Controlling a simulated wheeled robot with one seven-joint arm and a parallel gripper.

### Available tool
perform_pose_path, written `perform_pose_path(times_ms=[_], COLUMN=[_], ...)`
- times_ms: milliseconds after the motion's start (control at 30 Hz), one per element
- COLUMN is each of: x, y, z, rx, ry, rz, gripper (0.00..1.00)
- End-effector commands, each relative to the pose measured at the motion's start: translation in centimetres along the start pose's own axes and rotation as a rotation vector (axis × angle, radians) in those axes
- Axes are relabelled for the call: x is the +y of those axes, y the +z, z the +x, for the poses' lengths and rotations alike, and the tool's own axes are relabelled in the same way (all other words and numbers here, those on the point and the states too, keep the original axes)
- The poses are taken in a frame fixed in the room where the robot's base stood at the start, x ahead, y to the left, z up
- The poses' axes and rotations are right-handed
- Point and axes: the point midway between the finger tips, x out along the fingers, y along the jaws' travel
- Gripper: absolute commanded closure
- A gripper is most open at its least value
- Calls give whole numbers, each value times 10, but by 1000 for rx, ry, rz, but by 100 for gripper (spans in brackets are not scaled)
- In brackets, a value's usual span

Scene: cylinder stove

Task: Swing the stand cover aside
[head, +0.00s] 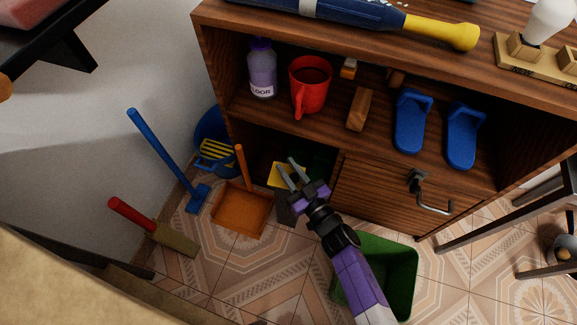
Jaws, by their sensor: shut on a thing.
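The stand is a dark wooden cabinet (232,70) with an open shelf and a lower compartment. A wooden panel, which looks like its cover (375,200), fills the lower right part of the front. It carries a dark metal handle (432,209) on its right side. The lower left part of the front is open and dark inside. My gripper (289,174) is in front of that opening, left of the panel and well away from the handle. Its fingers are on a thing that I cannot make out. A yellow piece (280,178) shows at the fingers.
A green bin (402,265) stands beside my arm, below the panel. An orange dustpan (240,210), a blue brush (165,160) and a red-handled brush (150,227) are on the floor at left. A dark stool (490,226) is at right. A red mug (310,82) is on the shelf.

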Motion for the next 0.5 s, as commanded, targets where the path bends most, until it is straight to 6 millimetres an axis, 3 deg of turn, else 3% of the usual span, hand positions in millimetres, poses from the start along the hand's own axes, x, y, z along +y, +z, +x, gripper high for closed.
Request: perform_pose_path(times_ms=[500], x=[7], y=[0], z=[8], rx=[0], ry=[-220], rz=[1], gripper=[100])
